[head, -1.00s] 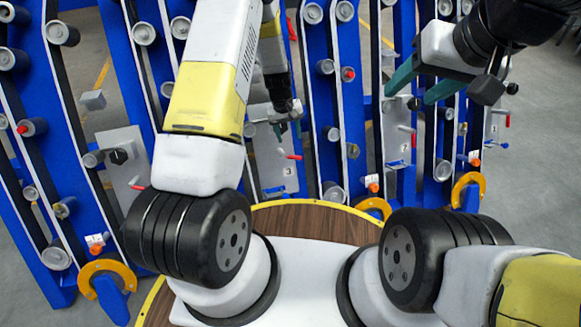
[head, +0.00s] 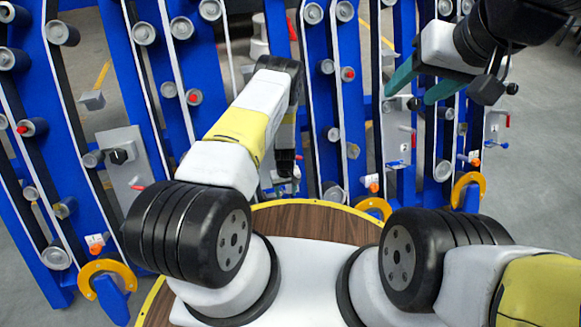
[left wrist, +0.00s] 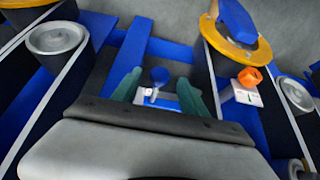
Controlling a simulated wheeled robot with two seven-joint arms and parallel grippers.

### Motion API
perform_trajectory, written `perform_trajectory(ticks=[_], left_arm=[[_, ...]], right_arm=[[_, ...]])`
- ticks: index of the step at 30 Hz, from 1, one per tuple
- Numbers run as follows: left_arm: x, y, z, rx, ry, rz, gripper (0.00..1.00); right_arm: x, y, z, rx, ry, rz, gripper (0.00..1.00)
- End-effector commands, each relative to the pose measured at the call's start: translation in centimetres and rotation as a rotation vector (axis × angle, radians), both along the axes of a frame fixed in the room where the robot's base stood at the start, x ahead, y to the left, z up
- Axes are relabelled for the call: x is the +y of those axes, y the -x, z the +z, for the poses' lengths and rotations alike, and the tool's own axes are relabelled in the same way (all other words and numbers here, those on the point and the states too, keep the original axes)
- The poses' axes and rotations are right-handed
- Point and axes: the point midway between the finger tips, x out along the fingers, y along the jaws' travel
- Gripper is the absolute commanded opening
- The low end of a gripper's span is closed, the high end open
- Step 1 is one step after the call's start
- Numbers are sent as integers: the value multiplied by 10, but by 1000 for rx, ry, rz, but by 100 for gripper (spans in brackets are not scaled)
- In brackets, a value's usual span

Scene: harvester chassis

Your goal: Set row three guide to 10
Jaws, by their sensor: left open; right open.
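Several grey guide panels stand on blue row frames. The middle panel (head: 268,179) is mostly hidden behind my left arm. My left gripper (left wrist: 159,76) is open, its two green fingers either side of a blue-knobbed lever (left wrist: 160,74) on a small plate with a pale label; contact cannot be told. I cannot read any scale value.
An orange knob (left wrist: 250,77) on a white label and a yellow arc (left wrist: 238,48) lie right of my left gripper. Grey rollers (left wrist: 57,38) and belts flank it. A left grey panel (head: 122,165) carries a black knob. Open floor (head: 35,285) shows at lower left.

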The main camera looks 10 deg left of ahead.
Motion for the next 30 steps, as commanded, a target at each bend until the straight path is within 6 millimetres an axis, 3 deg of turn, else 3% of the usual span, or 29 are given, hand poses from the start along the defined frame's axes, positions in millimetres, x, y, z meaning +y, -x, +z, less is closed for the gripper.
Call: perform_trajectory(ticks=[6,14,22,30], left_arm=[[0,0,-20,0,0,0,51],[0,0,-21,0,0,0,51],[0,0,-21,0,0,0,2],[0,0,-21,0,0,0,0]], right_arm=[[0,0,0,0,0,0,57],[0,0,0,0,0,0,57],[0,0,0,0,0,0,57],[0,0,0,0,0,0,57]])
